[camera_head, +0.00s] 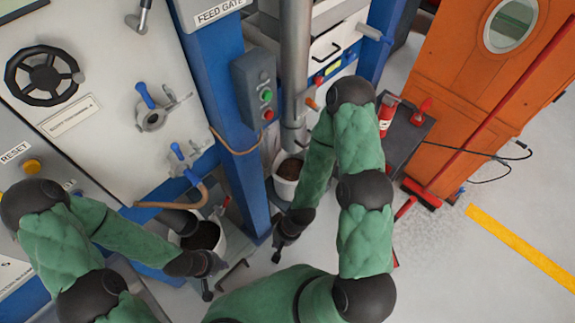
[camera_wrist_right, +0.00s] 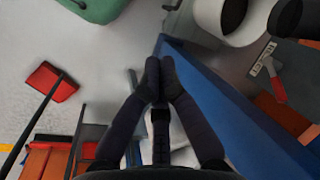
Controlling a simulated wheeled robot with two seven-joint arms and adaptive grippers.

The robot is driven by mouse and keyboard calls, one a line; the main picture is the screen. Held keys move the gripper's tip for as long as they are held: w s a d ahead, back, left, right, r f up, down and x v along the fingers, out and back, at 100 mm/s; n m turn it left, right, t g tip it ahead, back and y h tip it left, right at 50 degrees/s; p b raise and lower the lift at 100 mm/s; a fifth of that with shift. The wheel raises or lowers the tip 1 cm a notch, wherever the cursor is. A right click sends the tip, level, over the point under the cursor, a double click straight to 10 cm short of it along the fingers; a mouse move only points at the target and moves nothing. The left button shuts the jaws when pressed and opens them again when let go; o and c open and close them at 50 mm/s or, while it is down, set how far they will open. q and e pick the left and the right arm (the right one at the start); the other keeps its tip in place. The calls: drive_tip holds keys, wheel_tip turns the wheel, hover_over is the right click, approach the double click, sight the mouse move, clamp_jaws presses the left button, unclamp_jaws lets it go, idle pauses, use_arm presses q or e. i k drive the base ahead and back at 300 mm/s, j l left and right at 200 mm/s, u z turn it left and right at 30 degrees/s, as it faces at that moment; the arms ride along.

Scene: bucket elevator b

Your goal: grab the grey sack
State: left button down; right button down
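I cannot clearly make out a grey sack. A pale grey patch (camera_wrist_right: 180,135) shows partly behind my right gripper's fingers in the right wrist view; I cannot tell whether it is the sack. My right gripper (camera_head: 278,252) hangs over the floor right of the blue post. In the wrist view its two dark fingers (camera_wrist_right: 160,64) meet at their tips, with nothing visible between them. My left gripper (camera_head: 207,290) is low beside a white bucket (camera_head: 212,240) with dark contents; its finger opening is too small to judge.
A second white bucket (camera_head: 285,185) stands under the metal pipe (camera_head: 295,70), behind the blue post (camera_head: 240,150). A dark cart (camera_head: 405,140), red broom (camera_head: 422,194) and orange door (camera_head: 480,90) are to the right.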

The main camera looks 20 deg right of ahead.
sight(286, 168)
drive_tip(key=l+u, duration=0.2)
drive_tip(key=l, duration=0.3)
drive_tip(key=k+l+u, duration=0.2)
drive_tip(key=l, duration=0.25)
drive_tip(key=l+u, duration=0.2)
drive_tip(key=l, duration=0.35)
drive_tip(key=i, duration=0.5)
